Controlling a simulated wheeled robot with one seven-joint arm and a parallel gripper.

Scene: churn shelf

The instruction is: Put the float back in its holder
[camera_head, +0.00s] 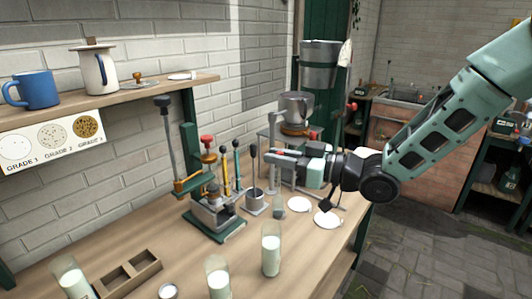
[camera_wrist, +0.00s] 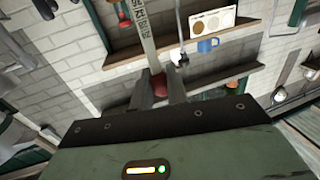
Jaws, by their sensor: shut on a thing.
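My gripper (camera_head: 272,156) reaches in from the right, above the bench, with its fingers pointing left. In the wrist view my gripper (camera_wrist: 158,88) is shut on the float, whose pale stem (camera_wrist: 143,30) carries dark scale marks and runs up out of the picture. The float's red part (camera_wrist: 158,84) sits between the fingertips.
A grey cup (camera_head: 256,203) holds a dark-knobbed rod. Glasses of milk (camera_head: 271,255) stand at the front. A wall shelf (camera_head: 120,97) holds a blue mug (camera_head: 38,89).

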